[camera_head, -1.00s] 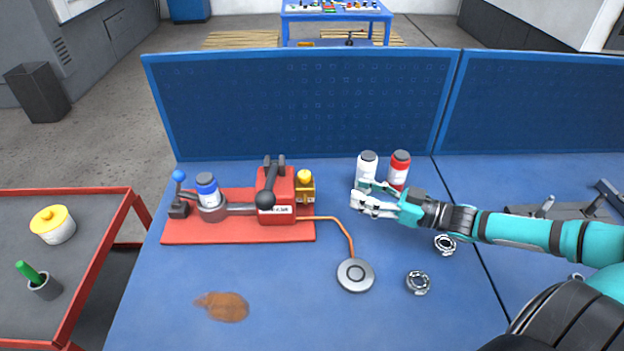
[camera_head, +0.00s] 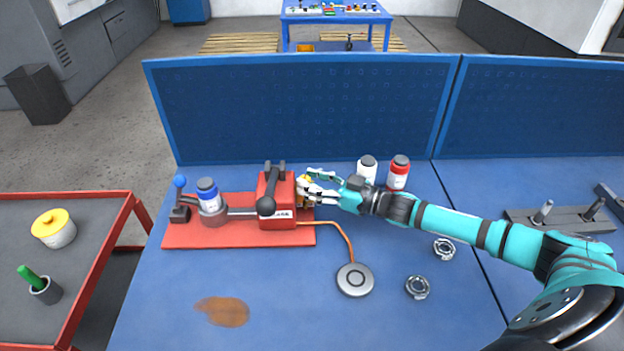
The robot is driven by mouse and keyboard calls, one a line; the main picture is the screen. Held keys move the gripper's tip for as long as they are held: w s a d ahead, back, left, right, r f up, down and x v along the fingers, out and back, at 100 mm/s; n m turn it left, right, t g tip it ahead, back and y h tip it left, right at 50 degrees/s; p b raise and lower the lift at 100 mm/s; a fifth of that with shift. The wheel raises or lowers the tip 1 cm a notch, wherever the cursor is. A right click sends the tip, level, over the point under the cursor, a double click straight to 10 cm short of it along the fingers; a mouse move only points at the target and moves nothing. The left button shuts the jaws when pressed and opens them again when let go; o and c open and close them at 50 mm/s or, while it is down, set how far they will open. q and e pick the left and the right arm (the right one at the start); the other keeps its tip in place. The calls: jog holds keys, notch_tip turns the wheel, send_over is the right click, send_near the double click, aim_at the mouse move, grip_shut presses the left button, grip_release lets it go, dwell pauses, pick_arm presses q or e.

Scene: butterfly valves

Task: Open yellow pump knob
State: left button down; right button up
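The red pump (camera_head: 275,205) stands on a red base plate (camera_head: 190,238) on the blue workbench. Its yellow knob (camera_head: 304,181) is on the right side of the pump, partly hidden by my fingers. My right gripper (camera_head: 309,181) reaches in from the right, its fingertips at the knob, one finger above and one below in the picture. The fingers look spread apart. I cannot tell whether they touch the knob. My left gripper is not in view.
White (camera_head: 367,169) and red (camera_head: 399,172) bottles stand just behind my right forearm. A hose runs to a round grey disc (camera_head: 355,279). A blue panel (camera_head: 300,110) closes the back; the front bench is mostly clear.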

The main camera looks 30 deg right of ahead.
grip_shut()
jog(key=shift+w+d+n+g+y+b, duration=0.2)
jog(key=shift+n+g+y+b, duration=0.6)
jog(key=shift+b, duration=0.35)
jog(key=shift+n+g+y+b, duration=0.5)
jog(key=shift+n+g+y, duration=0.2)
jog(key=shift+g+y, duration=0.2)
grip_release()
jog(key=v, duration=1.2)
